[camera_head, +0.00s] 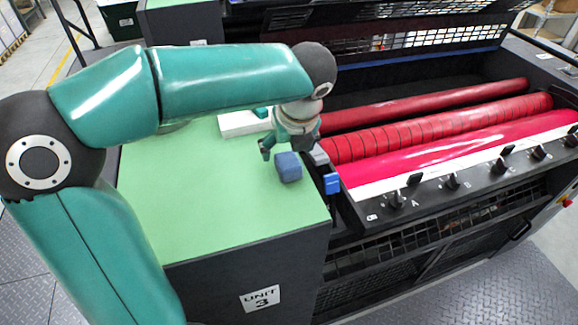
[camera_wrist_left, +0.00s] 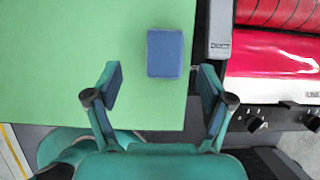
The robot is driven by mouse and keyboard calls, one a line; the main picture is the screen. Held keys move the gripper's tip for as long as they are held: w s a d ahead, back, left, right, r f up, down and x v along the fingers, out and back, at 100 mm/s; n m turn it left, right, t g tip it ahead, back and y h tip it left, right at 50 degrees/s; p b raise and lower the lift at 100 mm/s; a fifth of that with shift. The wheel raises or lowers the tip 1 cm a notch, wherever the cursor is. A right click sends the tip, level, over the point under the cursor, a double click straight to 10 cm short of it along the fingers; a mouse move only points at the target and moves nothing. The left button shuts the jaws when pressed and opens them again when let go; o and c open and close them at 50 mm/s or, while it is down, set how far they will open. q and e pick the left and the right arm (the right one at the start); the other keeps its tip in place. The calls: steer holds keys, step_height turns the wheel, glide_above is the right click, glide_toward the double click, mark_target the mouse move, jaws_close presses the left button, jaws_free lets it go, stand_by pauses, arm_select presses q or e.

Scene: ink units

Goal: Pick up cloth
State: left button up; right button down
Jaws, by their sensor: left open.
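A blue block-shaped cloth (camera_head: 288,167) lies on the green top of the unit, near its right edge. In the left wrist view the cloth (camera_wrist_left: 165,53) is ahead of the fingertips and roughly in line with the gap between them. My left gripper (camera_head: 298,168) is open and empty, close to the cloth with its fingers spread on either side in the head view. It also shows in the left wrist view (camera_wrist_left: 160,86). I cannot tell its exact height above the top. My right gripper is not in view.
The green top (camera_head: 225,215) is mostly clear. A white item (camera_head: 240,124) with a green piece on it lies behind the gripper. To the right is the press with red rollers (camera_head: 440,128) and a dark rail with knobs (camera_head: 452,182).

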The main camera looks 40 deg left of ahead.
mark_target(288, 160)
arm_select(q)
steer(key=shift+w+d+x, duration=0.1)
steer(key=shift+d+x, duration=0.05)
steer(key=shift+x, duration=1.35)
steer(key=shift+w+d+x, duration=0.15)
steer(key=shift+d+x, duration=0.05)
steer(key=shift+x, duration=1.35)
steer(key=shift+f, duration=0.1)
steer(key=c, duration=1)
steer(key=shift+c, duration=0.2)
step_height(288, 160, up, 20)
steer(key=p, duration=0.3)
